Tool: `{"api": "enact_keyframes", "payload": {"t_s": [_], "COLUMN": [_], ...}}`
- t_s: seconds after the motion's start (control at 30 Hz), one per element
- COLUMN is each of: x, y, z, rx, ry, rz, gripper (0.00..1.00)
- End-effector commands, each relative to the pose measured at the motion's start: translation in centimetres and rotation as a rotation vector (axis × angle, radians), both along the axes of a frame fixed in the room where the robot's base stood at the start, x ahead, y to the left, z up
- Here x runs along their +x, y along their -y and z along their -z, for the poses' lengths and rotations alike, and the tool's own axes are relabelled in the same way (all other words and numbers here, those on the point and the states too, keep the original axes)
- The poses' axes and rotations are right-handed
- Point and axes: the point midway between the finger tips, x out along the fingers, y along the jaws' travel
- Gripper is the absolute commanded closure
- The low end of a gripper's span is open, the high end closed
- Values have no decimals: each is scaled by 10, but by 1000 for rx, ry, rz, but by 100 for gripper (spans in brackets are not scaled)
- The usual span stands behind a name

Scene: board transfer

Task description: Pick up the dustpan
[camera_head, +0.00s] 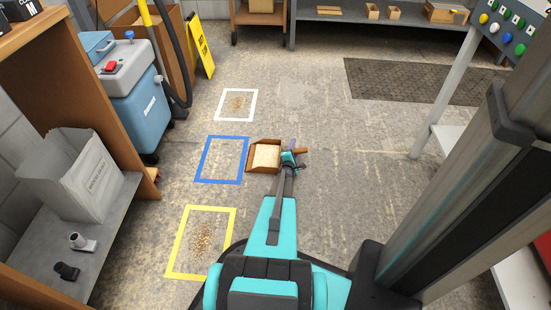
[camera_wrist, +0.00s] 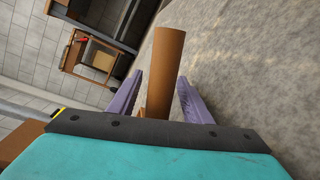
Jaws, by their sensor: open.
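The dustpan (camera_head: 263,157) is a brown wooden pan with a pale, grainy patch inside. It appears to rest on the floor just right of the blue taped square. Its round brown handle (camera_head: 301,151) points right. My gripper (camera_head: 293,156) is at the handle, partly hiding where it joins the pan. In the wrist view the handle (camera_wrist: 168,55) stands between the two purple fingers of my gripper (camera_wrist: 161,78). A gap shows on each side of it, so the gripper is open and not closed on it.
White (camera_head: 221,105), blue (camera_head: 199,166) and yellow (camera_head: 175,245) taped squares mark the floor; the white and yellow ones hold brown debris. A blue cleaning machine (camera_head: 150,113) and a brown shelf (camera_head: 150,190) stand left. A dark mat (camera_head: 410,82) lies at the back right. Floor right of the dustpan is clear.

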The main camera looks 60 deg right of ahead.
Motion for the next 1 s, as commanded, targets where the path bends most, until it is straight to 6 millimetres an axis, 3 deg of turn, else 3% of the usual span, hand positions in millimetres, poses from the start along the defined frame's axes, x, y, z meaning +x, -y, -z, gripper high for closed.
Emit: {"api": "enact_keyframes", "payload": {"t_s": [0.27,0.53,1.0], "x": [0,-1,-1], "y": [0,0,0], "z": [0,0,-7], "rx": [0,1,-1], "ry": [0,0,1], "rz": [1,1,2], "gripper": [55,99,100]}}
